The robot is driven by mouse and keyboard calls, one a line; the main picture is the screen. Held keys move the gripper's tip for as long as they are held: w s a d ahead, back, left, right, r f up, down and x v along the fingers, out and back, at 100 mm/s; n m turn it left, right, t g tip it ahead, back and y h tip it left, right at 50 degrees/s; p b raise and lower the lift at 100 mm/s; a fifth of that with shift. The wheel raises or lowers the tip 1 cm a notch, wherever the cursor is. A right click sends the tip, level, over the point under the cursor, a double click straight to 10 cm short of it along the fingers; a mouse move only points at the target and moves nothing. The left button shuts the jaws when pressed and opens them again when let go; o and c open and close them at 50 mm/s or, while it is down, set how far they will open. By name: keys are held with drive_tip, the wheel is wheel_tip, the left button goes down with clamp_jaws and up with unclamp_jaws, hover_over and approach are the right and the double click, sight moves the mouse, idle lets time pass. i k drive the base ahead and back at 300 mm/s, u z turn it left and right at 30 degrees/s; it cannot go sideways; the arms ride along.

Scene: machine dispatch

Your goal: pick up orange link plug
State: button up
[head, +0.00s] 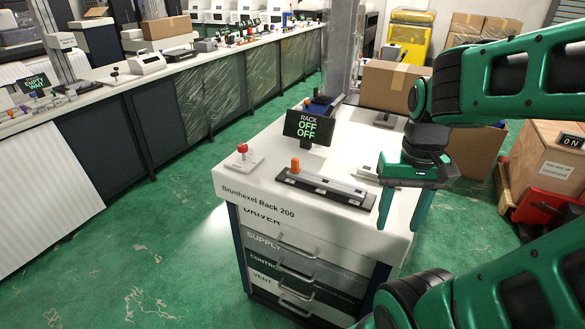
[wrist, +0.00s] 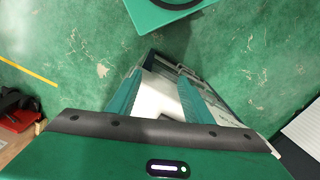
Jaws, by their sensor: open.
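The orange link plug (head: 295,165) stands upright at the left end of a dark strip with a silver rail (head: 326,187), on the white top of the rack cabinet (head: 240,187). My gripper (head: 400,226) is open and empty, pointing down near the right edge of the cabinet top, well to the right of the plug. In the wrist view my gripper's two green fingers (wrist: 158,95) are spread, with part of the white cabinet top (wrist: 150,97) between them. The plug does not show in the wrist view.
A red-knobbed switch (head: 242,150) and a display reading "RACK OFF OFF" (head: 309,127) stand on the cabinet top. A cardboard box (head: 393,85) is behind it. A wooden crate (head: 545,165) is at the right. A long bench (head: 190,70) runs along the left, with open green floor between.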

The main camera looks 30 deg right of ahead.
sight(295, 168)
drive_tip(key=u, duration=1.7)
drive_tip(key=k, duration=0.8)
drive_tip(key=z, duration=0.65)
drive_tip(key=i, duration=0.45)
